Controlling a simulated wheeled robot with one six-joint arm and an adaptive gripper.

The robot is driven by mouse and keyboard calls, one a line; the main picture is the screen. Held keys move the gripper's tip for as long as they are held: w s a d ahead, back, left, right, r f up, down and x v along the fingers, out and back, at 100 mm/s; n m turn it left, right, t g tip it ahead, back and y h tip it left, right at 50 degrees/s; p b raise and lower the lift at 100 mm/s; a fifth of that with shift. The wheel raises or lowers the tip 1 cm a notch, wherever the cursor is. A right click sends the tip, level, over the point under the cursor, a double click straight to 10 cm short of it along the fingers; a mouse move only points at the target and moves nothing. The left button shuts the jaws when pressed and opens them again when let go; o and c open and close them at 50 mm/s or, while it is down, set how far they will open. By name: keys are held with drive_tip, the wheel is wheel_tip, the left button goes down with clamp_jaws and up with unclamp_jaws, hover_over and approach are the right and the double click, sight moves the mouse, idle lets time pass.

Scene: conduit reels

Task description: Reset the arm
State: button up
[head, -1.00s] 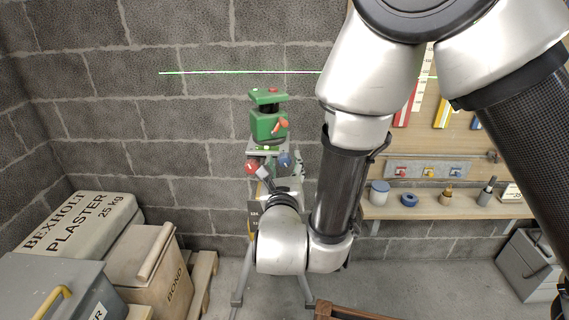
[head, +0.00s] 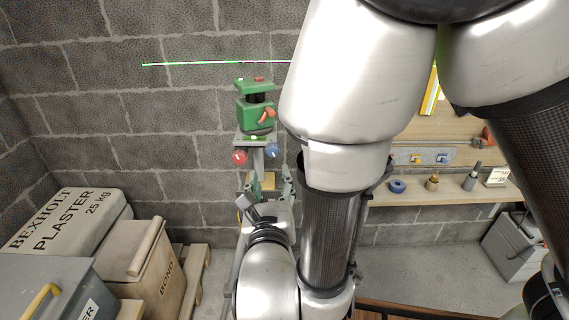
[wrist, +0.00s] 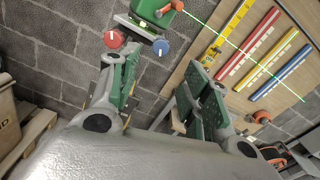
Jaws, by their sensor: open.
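My gripper (head: 271,188) is in the middle of the head view, in front of the tripod under the green laser level (head: 255,112). In the wrist view my gripper (wrist: 160,88) shows two green-padded fingers spread apart with nothing between them. The laser level's red knob (wrist: 114,39) and blue knob (wrist: 160,47) lie beyond the fingertips there, apart from them. My arm hides part of the tripod and the wall board in the head view.
A wooden shelf (head: 450,190) with small items stands at right, below a board of coloured levels (wrist: 245,45). A plaster bag (head: 65,222), a bond box (head: 150,270) and a grey toolbox (head: 50,285) crowd the left. A grey case (head: 512,247) is at far right.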

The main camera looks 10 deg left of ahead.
drive_tip(key=w+d+m+g+h, duration=0.2)
drive_tip(key=d+m+g+h, duration=0.45)
drive_tip(key=d+m, duration=0.55)
drive_tip(key=w+d+m+g+h, duration=0.2)
drive_tip(key=d+m+g+h, duration=0.45)
drive_tip(key=d, duration=0.95)
drive_tip(key=s+d+r+m+y, duration=0.4)
drive_tip(key=d+r+m, duration=0.2)
drive_tip(key=d+m, duration=0.5)
drive_tip(key=s+d+r+m+y, duration=0.4)
drive_tip(key=d+r+m, duration=0.2)
drive_tip(key=d+m, duration=0.5)
drive_tip(key=shift+r+m+y, duration=0.3)
drive_tip(key=shift+r+m, duration=0.05)
